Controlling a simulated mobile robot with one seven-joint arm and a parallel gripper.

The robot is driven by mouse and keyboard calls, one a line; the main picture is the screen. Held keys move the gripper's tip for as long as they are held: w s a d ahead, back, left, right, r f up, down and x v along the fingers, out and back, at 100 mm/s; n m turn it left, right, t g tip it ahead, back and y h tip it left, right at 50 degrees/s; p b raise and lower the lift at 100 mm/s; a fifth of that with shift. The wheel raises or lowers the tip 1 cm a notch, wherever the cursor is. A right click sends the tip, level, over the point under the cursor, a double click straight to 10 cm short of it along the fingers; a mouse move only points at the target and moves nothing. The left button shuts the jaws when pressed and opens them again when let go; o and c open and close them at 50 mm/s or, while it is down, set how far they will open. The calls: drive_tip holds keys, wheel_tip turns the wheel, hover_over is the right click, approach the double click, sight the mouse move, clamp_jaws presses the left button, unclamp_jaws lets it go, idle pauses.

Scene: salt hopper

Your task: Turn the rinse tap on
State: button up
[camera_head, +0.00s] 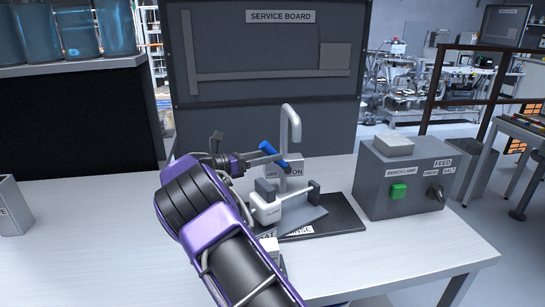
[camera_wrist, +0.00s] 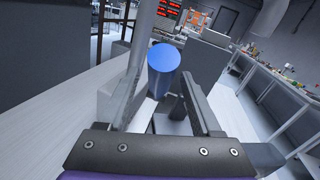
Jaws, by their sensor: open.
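The rinse tap (camera_head: 290,130) is a grey upright pipe with a hooked spout at the back of the bench. Its blue lever (camera_head: 268,151) slants up to the left, on the OFF side of a plate (camera_head: 284,174) marked OFF and ON. My gripper (camera_head: 266,158) is at the lever from the left. In the wrist view the rounded blue lever (camera_wrist: 163,62) shows between the two spread fingers of my gripper (camera_wrist: 166,80). The jaws are open; I cannot tell whether either finger touches the lever. My arm hides part of the bench.
A block marked FLOAT (camera_head: 268,212) stands in front of the tap by a dark tray (camera_head: 345,219). Right of it is a grey control box (camera_head: 400,180) with a green button (camera_head: 398,191) and black knob (camera_head: 436,194). The service board (camera_head: 270,60) stands behind.

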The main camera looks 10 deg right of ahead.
drive_tip(key=shift+w+d, duration=0.15)
drive_tip(key=shift+d, duration=0.55)
clamp_jaws()
idle(1.0)
